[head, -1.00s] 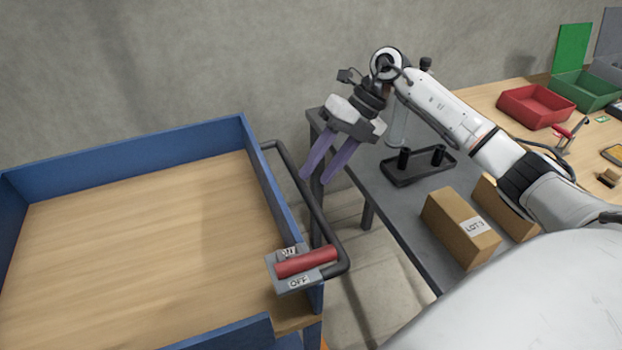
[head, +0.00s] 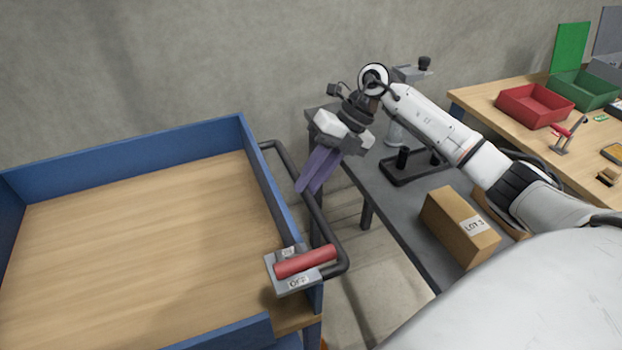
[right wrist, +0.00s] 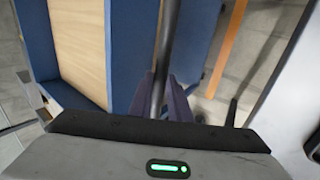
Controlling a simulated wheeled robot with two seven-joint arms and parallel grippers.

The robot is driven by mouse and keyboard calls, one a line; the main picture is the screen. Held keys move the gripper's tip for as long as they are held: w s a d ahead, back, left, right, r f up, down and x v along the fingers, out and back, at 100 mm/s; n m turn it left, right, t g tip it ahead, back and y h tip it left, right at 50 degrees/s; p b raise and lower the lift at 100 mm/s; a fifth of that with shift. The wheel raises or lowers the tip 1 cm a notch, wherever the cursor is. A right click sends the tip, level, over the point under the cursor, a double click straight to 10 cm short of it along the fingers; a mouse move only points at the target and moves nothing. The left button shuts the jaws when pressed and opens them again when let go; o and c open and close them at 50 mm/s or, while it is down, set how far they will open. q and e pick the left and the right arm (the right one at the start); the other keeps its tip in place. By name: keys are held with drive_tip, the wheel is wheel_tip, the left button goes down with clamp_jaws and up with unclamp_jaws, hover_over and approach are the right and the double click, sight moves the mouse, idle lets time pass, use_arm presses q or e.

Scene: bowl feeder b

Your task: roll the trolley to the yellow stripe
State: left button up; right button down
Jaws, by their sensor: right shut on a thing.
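The trolley has a wooden deck with blue side walls (head: 120,160) and fills the left of the head view. Its black bar handle (head: 325,228) runs along the right side. A red lever (head: 305,261) sits on a grey plate at the near corner, with an OFF label below it. My right gripper (head: 308,188) is shut on the far part of the handle, its purple fingers on either side of the bar. In the right wrist view the handle (right wrist: 167,45) runs up from between the fingers. An orange-yellow stripe (right wrist: 227,45) shows on the floor beyond. My left gripper is out of view.
A grey table (head: 385,205) with a LOT 3 carton (head: 458,228) and a black peg tray (head: 415,170) stands close to the trolley's right. A wooden bench with a red bin (head: 534,107) and green bin (head: 583,90) is farther right. A concrete wall stands behind.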

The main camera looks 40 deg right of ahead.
drive_tip(key=s+d, duration=0.1)
drive_tip(key=d, duration=0.5)
drive_tip(key=shift+s, duration=0.3)
drive_tip(key=c, duration=1.6)
unclamp_jaws()
drive_tip(key=shift+d, duration=0.1)
drive_tip(key=shift+c, duration=0.2)
drive_tip(key=shift+d, duration=0.1)
drive_tip(key=v, duration=1)
drive_tip(key=shift+r, duration=0.15)
drive_tip(key=shift+d, duration=0.1)
